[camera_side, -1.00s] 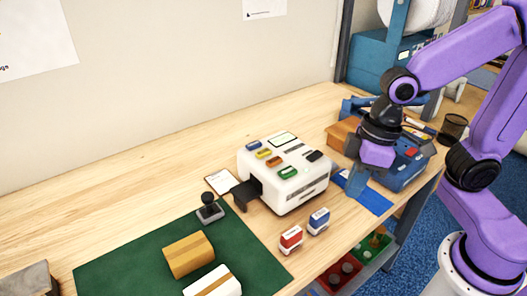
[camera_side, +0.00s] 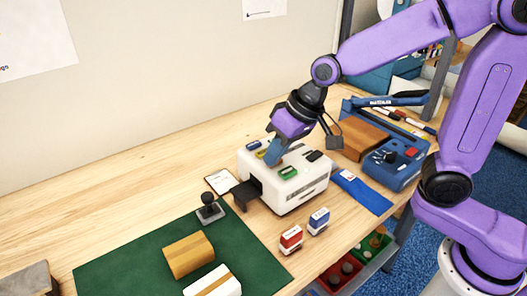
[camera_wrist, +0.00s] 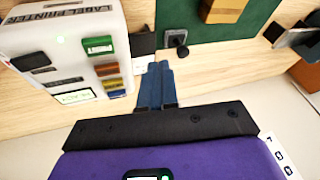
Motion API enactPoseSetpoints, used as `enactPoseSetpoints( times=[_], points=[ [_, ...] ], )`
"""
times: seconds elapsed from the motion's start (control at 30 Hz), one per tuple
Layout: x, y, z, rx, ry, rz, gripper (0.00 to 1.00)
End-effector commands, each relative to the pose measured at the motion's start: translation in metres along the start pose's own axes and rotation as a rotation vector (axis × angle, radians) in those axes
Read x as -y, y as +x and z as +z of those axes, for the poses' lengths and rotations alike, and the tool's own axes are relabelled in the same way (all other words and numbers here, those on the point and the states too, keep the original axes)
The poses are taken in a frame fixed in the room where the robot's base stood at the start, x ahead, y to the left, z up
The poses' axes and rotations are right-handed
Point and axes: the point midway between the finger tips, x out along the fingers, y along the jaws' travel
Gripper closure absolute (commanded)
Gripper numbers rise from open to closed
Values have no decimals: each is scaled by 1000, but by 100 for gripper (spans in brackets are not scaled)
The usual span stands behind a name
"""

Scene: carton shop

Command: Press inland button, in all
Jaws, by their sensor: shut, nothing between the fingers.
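A white label printer (camera_side: 300,190) stands on the table; it also shows in the wrist view (camera_wrist: 80,22). Its top carries a green button (camera_wrist: 98,46), an orange-brown button (camera_wrist: 107,69), a yellow button (camera_wrist: 110,83) and a blue button (camera_wrist: 115,93) in a row. Their lettering is too small to read. My gripper (camera_side: 269,160) is shut and empty, its blue fingers pointing down over the button row in the side view and hiding part of it. In the wrist view the fingertips (camera_wrist: 156,70) appear beside the row; I cannot tell whether they touch anything.
A lit display (camera_wrist: 75,97) and a black part (camera_side: 314,156) are also on the printer's top. A joystick-like stamp (camera_side: 209,208), a green mat (camera_side: 130,265) with cartons, and red and blue stampers (camera_side: 291,238) stand nearby. A blue tool tray (camera_side: 395,175) is at right.

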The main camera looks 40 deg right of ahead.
Motion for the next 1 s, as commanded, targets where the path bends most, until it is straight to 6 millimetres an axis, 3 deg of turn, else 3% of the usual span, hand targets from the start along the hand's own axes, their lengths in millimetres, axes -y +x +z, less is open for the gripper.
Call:
enactPoseSetpoints(
  times=[0.4,1.0],
  points=[
    [-2,9,-50,-135,223,15,100],
    [-32,3,-95,-346,535,51,100]
  ],
)
